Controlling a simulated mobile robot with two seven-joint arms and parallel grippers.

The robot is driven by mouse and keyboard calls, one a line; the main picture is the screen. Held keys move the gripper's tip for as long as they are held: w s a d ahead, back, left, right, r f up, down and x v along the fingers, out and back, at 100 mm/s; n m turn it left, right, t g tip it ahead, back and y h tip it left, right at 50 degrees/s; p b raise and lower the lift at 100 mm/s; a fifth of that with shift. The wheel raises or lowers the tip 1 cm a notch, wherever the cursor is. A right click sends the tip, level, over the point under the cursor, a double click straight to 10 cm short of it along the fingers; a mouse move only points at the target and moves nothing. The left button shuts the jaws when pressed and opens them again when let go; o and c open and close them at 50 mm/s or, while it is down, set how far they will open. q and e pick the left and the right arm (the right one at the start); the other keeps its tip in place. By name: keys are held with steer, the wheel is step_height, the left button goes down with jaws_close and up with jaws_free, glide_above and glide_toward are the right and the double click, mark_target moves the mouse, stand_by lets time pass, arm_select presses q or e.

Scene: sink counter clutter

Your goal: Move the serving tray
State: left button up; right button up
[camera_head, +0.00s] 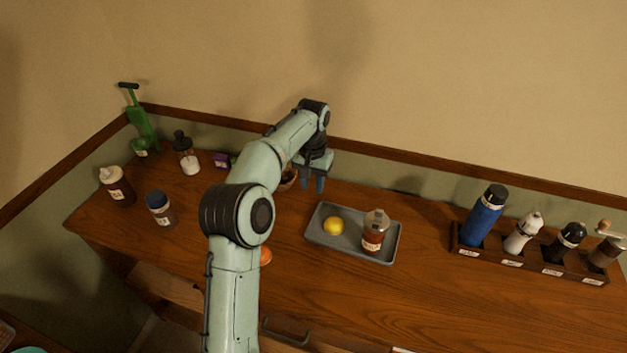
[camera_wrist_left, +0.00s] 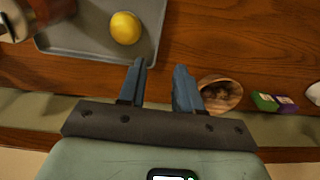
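The grey serving tray (camera_head: 345,252) lies on the wooden counter, right of my left arm in the head view. A yellow lemon (camera_head: 333,225) and a bottle (camera_head: 374,231) with reddish-brown contents are on it. My left gripper (camera_head: 313,184) is above the counter behind the tray's back left part, with its fingers pointing down. In the left wrist view, the fingers (camera_wrist_left: 160,83) are apart with nothing between them. The tray (camera_wrist_left: 85,42) shows there at upper left with the lemon (camera_wrist_left: 126,28); its far part is cut off. My right gripper is not in view.
A dark rack (camera_head: 530,263) with a blue bottle (camera_head: 484,216) and several shakers stands at the right. A bowl (camera_wrist_left: 221,93) is beside my left gripper. Bottles (camera_head: 160,208) stand at the left. Counter between tray and rack is clear.

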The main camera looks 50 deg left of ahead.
mark_target(313, 217)
arm_select(q)
steer(key=shift+f, duration=0.1)
step_height(313, 217, down, 12)
steer(key=shift+r+b, duration=0.1)
steer(key=shift+b, duration=0.85)
steer(key=shift+f, duration=0.75)
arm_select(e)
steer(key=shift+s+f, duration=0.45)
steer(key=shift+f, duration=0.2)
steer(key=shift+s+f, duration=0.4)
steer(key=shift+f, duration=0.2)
arm_select(q)
jaws_close()
